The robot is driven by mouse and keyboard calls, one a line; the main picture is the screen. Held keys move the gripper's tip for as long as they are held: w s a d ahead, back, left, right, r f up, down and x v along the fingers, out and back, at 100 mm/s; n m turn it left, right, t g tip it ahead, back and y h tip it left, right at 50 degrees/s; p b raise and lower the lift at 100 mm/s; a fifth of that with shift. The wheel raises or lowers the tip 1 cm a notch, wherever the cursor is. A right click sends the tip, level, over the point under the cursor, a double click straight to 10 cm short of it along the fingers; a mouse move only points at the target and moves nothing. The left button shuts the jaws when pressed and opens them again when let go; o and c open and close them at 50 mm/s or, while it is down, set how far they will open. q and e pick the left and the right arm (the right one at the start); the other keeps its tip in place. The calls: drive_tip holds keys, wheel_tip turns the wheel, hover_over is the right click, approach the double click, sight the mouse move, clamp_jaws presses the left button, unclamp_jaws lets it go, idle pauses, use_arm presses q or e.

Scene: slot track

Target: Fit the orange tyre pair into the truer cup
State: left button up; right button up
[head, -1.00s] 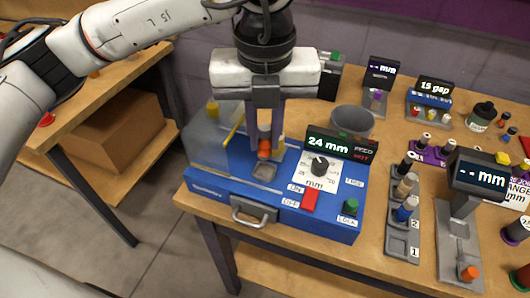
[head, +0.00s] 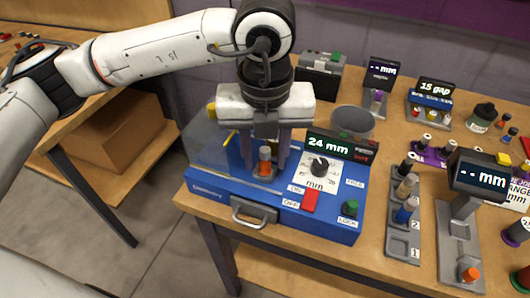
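The orange tyre pair (head: 265,155) stands upright at the truer cup (head: 265,172), a grey recess on top of the blue truer (head: 215,180). Whether it is fully seated I cannot tell. My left gripper (head: 265,158) points down over the cup. Its two fingers stand on either side of the tyre pair with a visible gap, so it is open. The truer's display reads 24 mm, and a dark knob (head: 319,166) sits on its white dial plate. My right gripper is not in view.
A clear guard (head: 207,145) stands at the truer's left. A red bar (head: 310,200) and green button (head: 349,208) are on its front right.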

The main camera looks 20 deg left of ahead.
use_arm(q)
drive_tip(key=shift+r, duration=0.2)
wheel_tip(320, 180, up, 12)
drive_tip(key=s, duration=0.1)
drive_tip(key=shift+s+d, duration=0.2)
drive_tip(key=shift+d, duration=0.05)
drive_tip(key=shift+s+f, duration=0.1)
drive_tip(key=shift+f, duration=0.05)
idle(0.4)
